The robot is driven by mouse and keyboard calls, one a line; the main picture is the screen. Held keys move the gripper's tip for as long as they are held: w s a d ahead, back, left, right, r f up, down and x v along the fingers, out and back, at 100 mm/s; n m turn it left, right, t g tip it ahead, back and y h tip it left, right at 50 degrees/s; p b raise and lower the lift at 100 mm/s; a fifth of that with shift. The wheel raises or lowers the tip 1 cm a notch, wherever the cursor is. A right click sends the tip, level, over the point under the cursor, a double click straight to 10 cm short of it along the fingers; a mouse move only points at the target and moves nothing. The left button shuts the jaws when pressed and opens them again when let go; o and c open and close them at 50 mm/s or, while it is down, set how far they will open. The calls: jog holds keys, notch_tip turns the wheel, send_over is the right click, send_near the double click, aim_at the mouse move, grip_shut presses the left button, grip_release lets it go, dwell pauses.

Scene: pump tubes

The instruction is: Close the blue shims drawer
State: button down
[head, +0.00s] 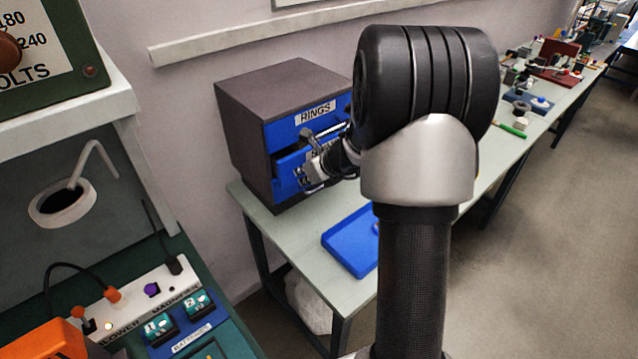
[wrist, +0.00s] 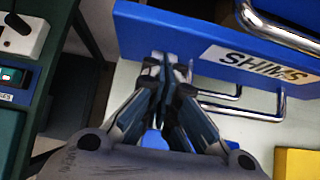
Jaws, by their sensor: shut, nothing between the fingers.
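The blue shims drawer (head: 289,167) sits below the RINGS drawer in the dark cabinet. It appears pulled part way out, and my gripper and arm hide much of its front. In the wrist view its blue front (wrist: 190,40) fills the top, with the white SHIMS label (wrist: 258,68) upside down. My gripper (head: 308,177) is at the drawer's front. In the wrist view the gripper's fingers (wrist: 167,66) are together and empty, their tips at the front's edge, left of the label. I cannot tell whether they touch it.
The RINGS drawer (head: 308,115) looks shut. Chrome handles (wrist: 240,112) stick out near the label. A blue tray (head: 346,247) lies on the bench (head: 300,262) before the cabinet (head: 243,130). A yellow object (wrist: 297,163) is at the wrist view's lower right.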

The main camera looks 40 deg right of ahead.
aim_at(296, 165)
jog(key=w+p, duration=0.1)
jog(key=w, duration=0.3)
jog(key=shift+a, duration=0.2)
jog(key=shift+w+r, duration=0.1)
